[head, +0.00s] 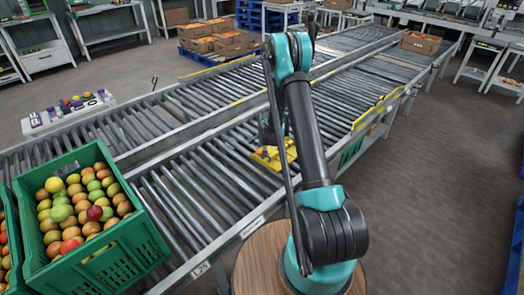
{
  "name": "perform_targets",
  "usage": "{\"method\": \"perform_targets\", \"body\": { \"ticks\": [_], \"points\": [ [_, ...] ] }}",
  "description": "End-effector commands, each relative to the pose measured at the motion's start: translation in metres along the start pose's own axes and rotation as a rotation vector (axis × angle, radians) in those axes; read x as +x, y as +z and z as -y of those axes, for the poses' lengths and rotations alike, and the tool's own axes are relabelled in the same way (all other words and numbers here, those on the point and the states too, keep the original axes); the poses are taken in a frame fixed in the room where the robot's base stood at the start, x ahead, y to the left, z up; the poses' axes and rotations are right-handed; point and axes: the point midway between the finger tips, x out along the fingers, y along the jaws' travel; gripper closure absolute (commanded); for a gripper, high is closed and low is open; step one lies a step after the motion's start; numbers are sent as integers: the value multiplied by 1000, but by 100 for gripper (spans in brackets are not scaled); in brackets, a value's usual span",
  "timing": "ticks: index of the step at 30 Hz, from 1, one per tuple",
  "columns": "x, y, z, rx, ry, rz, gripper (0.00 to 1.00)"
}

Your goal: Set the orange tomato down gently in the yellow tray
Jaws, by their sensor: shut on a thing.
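The yellow tray (270,163) lies on the near roller conveyor, just left of my upright arm, which hides part of it. My gripper (266,144) points down over the tray, small and partly behind my arm links. It is shut on the orange tomato, of which only a small orange patch seems to show at the fingertips. I cannot tell whether the tomato touches the tray.
A purple and white rack (68,110) stands beyond the conveyor. Cardboard boxes (215,42) sit on a blue pallet behind.

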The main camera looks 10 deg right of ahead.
Motion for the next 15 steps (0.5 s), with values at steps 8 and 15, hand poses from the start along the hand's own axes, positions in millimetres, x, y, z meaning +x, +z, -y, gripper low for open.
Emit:
{"method": "perform_targets", "body": {
  "ticks": [8, 15],
  "points": [
    [0, 0, 0, 0, 0, 0, 71],
    [0, 0, 0, 0, 0, 0, 35]
  ]
}}
